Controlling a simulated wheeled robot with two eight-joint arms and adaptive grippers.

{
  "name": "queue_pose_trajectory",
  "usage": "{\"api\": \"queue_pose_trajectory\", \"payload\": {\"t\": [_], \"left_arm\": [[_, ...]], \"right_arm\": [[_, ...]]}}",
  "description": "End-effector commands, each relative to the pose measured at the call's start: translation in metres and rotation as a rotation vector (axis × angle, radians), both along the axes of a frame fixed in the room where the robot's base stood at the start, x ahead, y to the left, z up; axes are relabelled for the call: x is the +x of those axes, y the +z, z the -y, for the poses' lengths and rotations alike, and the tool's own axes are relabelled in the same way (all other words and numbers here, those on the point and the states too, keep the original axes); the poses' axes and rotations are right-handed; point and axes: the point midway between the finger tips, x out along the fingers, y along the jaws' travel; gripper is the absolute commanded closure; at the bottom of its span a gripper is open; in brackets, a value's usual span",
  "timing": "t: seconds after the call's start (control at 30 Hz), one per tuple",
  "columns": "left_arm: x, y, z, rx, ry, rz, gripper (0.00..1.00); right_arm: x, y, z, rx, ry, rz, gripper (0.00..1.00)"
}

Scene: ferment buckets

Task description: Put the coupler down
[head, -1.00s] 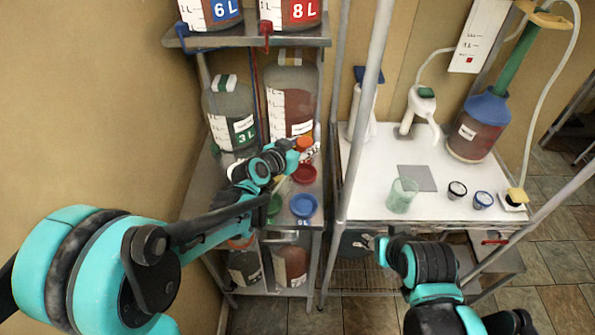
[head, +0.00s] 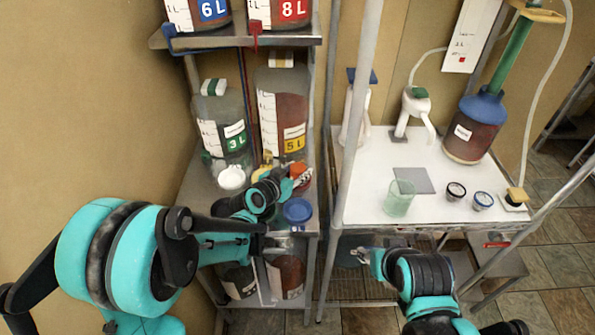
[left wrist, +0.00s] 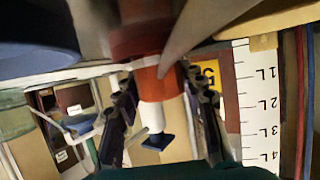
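The coupler, a small orange piece (head: 298,170), is at the tip of my left gripper (head: 302,177), low over the lower shelf. In the left wrist view the orange body (left wrist: 158,82) sits between the two fingertips (left wrist: 158,70), which look closed against its sides. A red round part (left wrist: 140,38) touches or overlaps its end; in the head view a red cap (head: 304,184) shows right by it. I cannot tell whether the coupler rests on that cap. My right gripper (head: 362,256) is small in the head view, below the white table's front edge; its fingers are unclear.
A 3 L jar (head: 222,125) and a 5 L jar (head: 283,110) stand behind my left gripper. A white cap (head: 232,177) and a blue cap (head: 298,211) flank it. A metal post (head: 357,120) rises to the right, before the white table (head: 370,205).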

Motion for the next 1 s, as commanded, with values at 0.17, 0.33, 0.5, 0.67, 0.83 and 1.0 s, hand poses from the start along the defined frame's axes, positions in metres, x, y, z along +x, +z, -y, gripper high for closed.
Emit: {"api": "queue_pose_trajectory", "payload": {"t": [0.17, 0.33, 0.5, 0.67, 0.83, 1.0], "left_arm": [[0.000, 0.000, 0.000, 0.000, 0.000, 0.000, 0.39], [0.000, 0.000, 0.000, 0.000, 0.000, 0.000, 0.39], [-0.003, 0.006, -0.002, 0.000, 0.001, 0.000, 0.39], [-0.028, 0.019, -0.016, 0.000, 0.001, -0.001, 0.39], [-0.059, 0.034, -0.035, 0.000, 0.002, -0.001, 0.39], [-0.083, 0.045, -0.049, -0.001, 0.003, -0.001, 0.39]], "right_arm": [[0.000, 0.000, 0.000, 0.000, 0.000, 0.000, 0.60], [0.000, 0.000, 0.000, 0.000, 0.000, 0.000, 0.60], [0.000, 0.006, 0.000, 0.000, 0.000, 0.000, 0.60], [0.000, 0.015, 0.000, 0.000, 0.000, 0.000, 0.60], [0.000, 0.026, 0.000, 0.000, 0.000, 0.000, 0.60], [0.000, 0.033, 0.000, 0.000, 0.000, 0.000, 0.60]]}}
